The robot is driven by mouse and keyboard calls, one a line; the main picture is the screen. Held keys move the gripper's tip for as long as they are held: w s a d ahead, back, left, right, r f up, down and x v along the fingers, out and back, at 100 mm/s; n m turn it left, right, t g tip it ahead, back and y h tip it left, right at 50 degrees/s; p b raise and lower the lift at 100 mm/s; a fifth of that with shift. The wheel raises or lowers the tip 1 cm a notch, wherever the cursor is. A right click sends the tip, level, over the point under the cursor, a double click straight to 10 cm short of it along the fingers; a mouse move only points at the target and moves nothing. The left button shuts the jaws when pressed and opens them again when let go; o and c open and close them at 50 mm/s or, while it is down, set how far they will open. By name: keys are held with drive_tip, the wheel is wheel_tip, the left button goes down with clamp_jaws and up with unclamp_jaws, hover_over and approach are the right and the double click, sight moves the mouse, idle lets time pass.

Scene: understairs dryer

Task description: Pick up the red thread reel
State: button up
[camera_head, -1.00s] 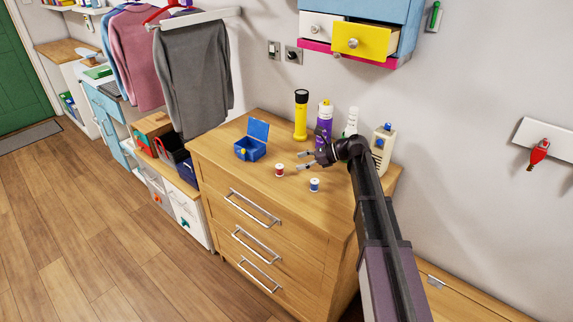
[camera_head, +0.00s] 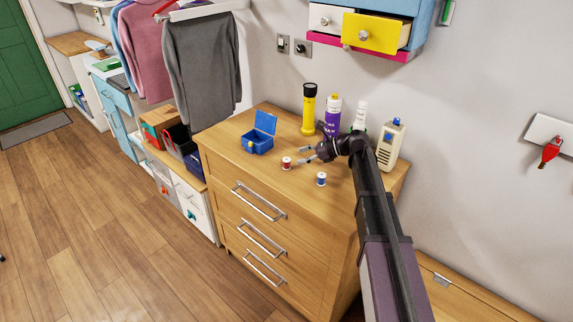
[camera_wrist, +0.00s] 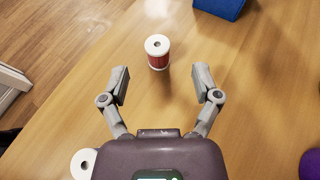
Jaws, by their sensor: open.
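The red thread reel (camera_head: 286,163) stands upright on top of the wooden dresser. In the wrist view the reel (camera_wrist: 158,52) is ahead of my gripper (camera_wrist: 168,80), roughly centred between the fingers and a little beyond their tips. My gripper also shows in the head view (camera_head: 305,155), close to the right of the reel. Its fingers are spread and nothing is between them. A blue thread reel (camera_head: 321,179) stands nearer the front.
A small blue open box (camera_head: 257,143) sits left of the red reel. Behind my gripper stand a yellow flashlight (camera_head: 310,108), a purple can (camera_head: 332,115), a white bottle (camera_head: 360,114) and a beige device (camera_head: 391,145). The dresser top (camera_head: 226,138) is clear at left.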

sight(289, 159)
drive_tip(key=shift+b+x, duration=0.85)
drive_tip(key=shift+x, duration=1.05)
drive_tip(key=shift+s+a+f, duration=0.1)
drive_tip(key=shift+a+f, duration=0.2)
drive_tip(key=shift+a, duration=0.35)
drive_tip(key=c, duration=0.9)
